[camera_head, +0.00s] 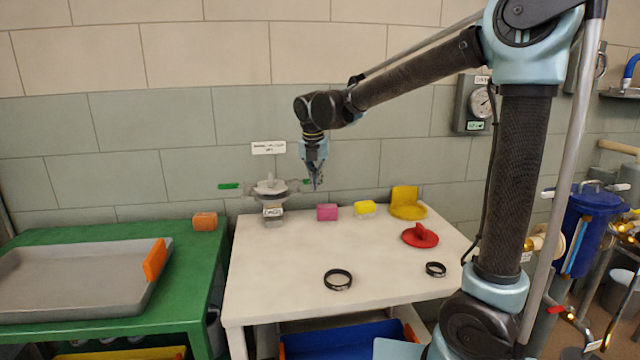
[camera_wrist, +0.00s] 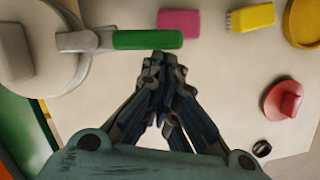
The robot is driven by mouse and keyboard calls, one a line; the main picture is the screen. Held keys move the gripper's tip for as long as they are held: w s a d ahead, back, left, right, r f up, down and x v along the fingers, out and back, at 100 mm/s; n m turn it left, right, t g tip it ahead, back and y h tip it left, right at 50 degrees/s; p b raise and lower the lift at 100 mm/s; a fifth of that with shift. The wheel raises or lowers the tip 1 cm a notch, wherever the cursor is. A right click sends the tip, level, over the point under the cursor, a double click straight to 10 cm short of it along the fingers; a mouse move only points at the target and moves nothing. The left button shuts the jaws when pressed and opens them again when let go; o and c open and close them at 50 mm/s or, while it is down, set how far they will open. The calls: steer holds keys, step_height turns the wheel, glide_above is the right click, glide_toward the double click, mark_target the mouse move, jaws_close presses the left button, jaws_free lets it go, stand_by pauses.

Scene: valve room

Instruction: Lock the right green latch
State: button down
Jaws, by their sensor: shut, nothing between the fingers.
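The right green latch (camera_wrist: 147,39) is a green handle on a metal arm, sticking out to the right of a round grey housing (camera_wrist: 35,45) in the wrist view. In the head view that housing (camera_head: 270,188) stands at the back left of the white table, and the right latch (camera_head: 307,181) is partly hidden by my gripper. The left green latch (camera_head: 229,186) sticks out to the left. My gripper (camera_head: 317,186) points down beside the right latch. In the wrist view its fingertips (camera_wrist: 163,60) are closed together just below the green handle; I cannot tell whether they touch it.
The white table (camera_head: 290,260) also holds a pink block (camera_head: 327,212), a yellow brush (camera_head: 365,209), a yellow piece (camera_head: 406,205), a red piece (camera_head: 420,236) and two black rings (camera_head: 338,280). A green table (camera_head: 190,265) with a grey tray stands left. The table's middle is clear.

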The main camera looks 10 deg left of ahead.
steer(key=shift+w+d, duration=0.1)
steer(key=shift+w, duration=0.45)
stand_by(0.4)
steer(key=v, duration=1)
steer(key=shift+d, duration=0.4)
